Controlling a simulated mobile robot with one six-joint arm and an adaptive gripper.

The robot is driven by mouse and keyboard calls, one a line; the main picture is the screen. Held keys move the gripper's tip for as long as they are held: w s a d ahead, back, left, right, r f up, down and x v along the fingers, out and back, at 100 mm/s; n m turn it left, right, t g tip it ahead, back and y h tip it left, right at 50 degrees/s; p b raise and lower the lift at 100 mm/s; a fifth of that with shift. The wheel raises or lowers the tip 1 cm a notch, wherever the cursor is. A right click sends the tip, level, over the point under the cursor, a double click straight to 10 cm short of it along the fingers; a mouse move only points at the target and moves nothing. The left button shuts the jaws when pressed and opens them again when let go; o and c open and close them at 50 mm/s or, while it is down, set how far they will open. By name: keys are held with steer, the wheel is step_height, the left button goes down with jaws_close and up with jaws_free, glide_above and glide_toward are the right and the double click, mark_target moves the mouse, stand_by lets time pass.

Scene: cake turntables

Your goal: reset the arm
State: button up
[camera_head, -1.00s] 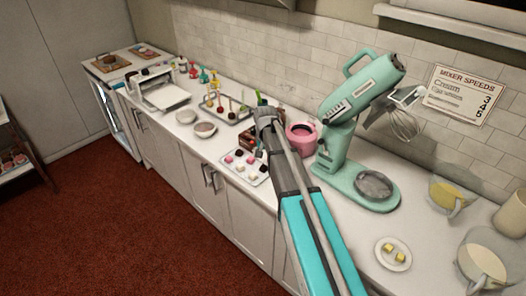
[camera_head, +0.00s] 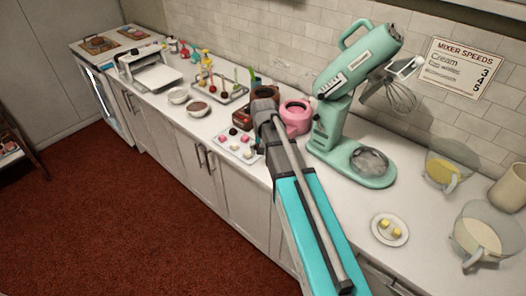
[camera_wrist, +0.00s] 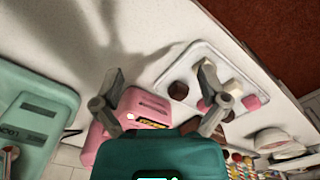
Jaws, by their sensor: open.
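My arm (camera_head: 305,215), grey and turquoise, reaches from the lower right over the counter. In the wrist view my gripper (camera_wrist: 160,72) has its two grey fingers spread wide, with nothing between them. It points down at the counter, above the gap between a pink appliance (camera_wrist: 146,112) and a white tray of sweets (camera_wrist: 185,62). In the head view the far end of my arm hides the fingers. The pink appliance (camera_head: 296,118) stands right of the arm's end, and the tray (camera_head: 232,150) lies left of it.
A mint stand mixer (camera_head: 340,120) stands close right of my arm. A plate with yellow pieces (camera_head: 378,232) and glass bowls (camera_head: 478,238) are at the right. Bowls (camera_head: 196,110) and a lollipop tray (camera_head: 236,97) lie left. The red floor (camera_head: 100,220) before the cabinets is clear.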

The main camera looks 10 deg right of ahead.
steer(key=s+n, duration=0.3)
steer(key=s, duration=1.2)
steer(key=shift+s, duration=0.2)
